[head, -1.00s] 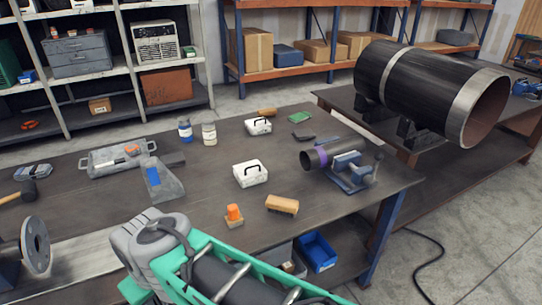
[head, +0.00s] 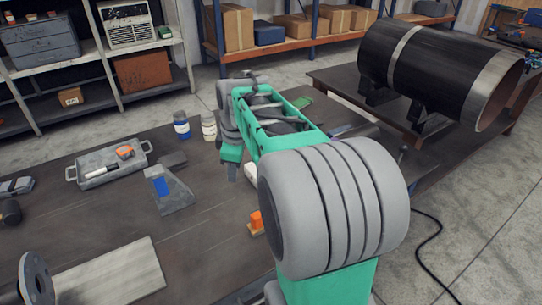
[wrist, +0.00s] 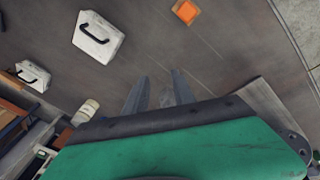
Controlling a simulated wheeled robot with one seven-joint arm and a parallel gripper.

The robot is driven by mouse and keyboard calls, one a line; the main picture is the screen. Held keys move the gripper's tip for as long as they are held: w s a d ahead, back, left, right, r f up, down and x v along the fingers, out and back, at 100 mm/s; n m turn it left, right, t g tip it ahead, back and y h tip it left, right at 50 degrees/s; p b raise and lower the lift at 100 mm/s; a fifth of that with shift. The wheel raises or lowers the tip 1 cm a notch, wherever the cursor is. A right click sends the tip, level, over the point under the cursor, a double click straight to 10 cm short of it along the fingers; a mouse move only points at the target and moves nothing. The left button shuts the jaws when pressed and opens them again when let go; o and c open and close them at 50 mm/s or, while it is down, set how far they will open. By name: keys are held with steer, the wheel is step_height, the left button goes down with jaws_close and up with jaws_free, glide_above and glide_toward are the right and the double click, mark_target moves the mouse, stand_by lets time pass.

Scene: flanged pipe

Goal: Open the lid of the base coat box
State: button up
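Two white boxes with black handles are in the wrist view: a nearer box (wrist: 97,38) at upper left and a farther box (wrist: 33,76) at the left edge. I cannot read a label, so which is the base coat box is unclear. In the head view a white box (head: 251,173) is partly hidden behind my arm; the other is hidden. The nearer box's lid looks shut. My gripper (wrist: 160,82) is open and empty, its fingers apart above the table, off to the side of both boxes. In the head view my gripper (head: 231,168) points down, left of the visible box.
An orange block (head: 256,220) stands on the table (head: 110,215) near my arm. Two small bottles (head: 195,126) stand behind my gripper. A grey tool with a blue patch (head: 170,190) and a metal tray (head: 107,165) lie to the left.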

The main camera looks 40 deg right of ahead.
steer(key=w+d+f+n+p, duration=0.1)
steer(key=w+d+n, duration=0.25)
steer(key=d, duration=0.55)
steer(key=w+d+f+n, duration=0.2)
steer(key=w+d+n, duration=0.15)
steer(key=d, duration=0.45)
steer(key=shift+g, duration=0.3)
steer(key=f, duration=0.2)
steer(key=f+p, duration=0.1)
steer(key=f, duration=0.4)
steer(key=shift+w+d+f, duration=0.25)
steer(key=shift+w+f, duration=0.1)
steer(key=shift+w, duration=0.05)
steer(key=shift+c, duration=0.2)
jaws_close()
